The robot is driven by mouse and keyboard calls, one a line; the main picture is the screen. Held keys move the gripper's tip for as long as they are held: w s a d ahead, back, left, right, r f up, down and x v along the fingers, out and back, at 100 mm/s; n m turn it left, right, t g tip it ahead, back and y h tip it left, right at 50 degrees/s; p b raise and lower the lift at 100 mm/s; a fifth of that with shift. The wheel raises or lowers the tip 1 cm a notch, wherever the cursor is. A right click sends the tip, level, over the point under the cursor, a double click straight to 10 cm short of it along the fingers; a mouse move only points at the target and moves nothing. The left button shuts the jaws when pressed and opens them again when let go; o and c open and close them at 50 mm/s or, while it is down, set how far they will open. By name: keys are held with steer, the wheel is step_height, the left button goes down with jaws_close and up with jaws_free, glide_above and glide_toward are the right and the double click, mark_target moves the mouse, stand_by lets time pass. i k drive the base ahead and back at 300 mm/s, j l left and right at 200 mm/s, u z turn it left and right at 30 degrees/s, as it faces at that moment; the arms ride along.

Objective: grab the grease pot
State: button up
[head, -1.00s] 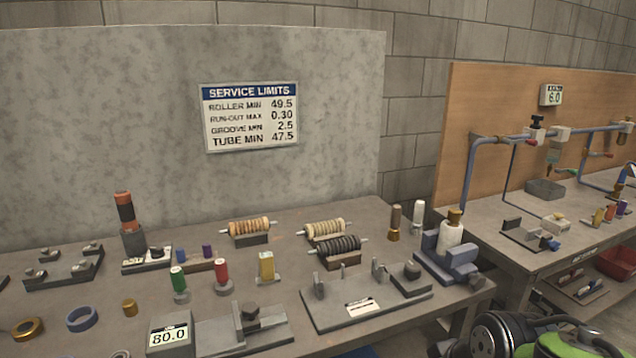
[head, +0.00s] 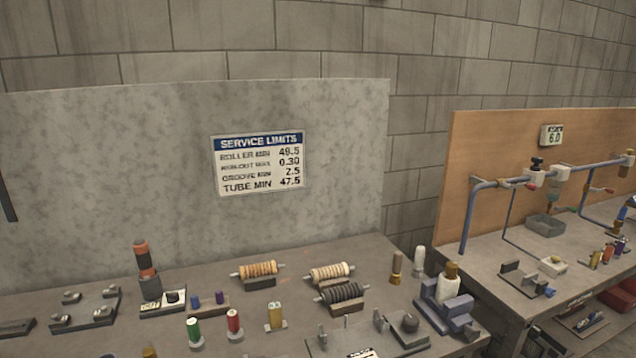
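I cannot tell for sure which thing is the grease pot. A small cream pot or tray with a dark spot in it (head: 553,266) sits on the right bench. A white bottle-like piece with a brass top (head: 449,286) stands in a blue-grey block at the right end of the near bench. My gripper is not in view.
The near bench (head: 290,285) holds three ribbed rollers, including a dark one (head: 340,293), and small green (head: 194,332), red and yellow pieces. A grey panel with a limits sign (head: 260,163) stands behind. Blue pipes (head: 468,220) rise over the right bench.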

mark_target(447, 288)
steer(key=i+l+u, duration=0.1)
steer(key=u, duration=0.25)
steer(key=i+l+u, duration=0.45)
steer(key=u, duration=0.3)
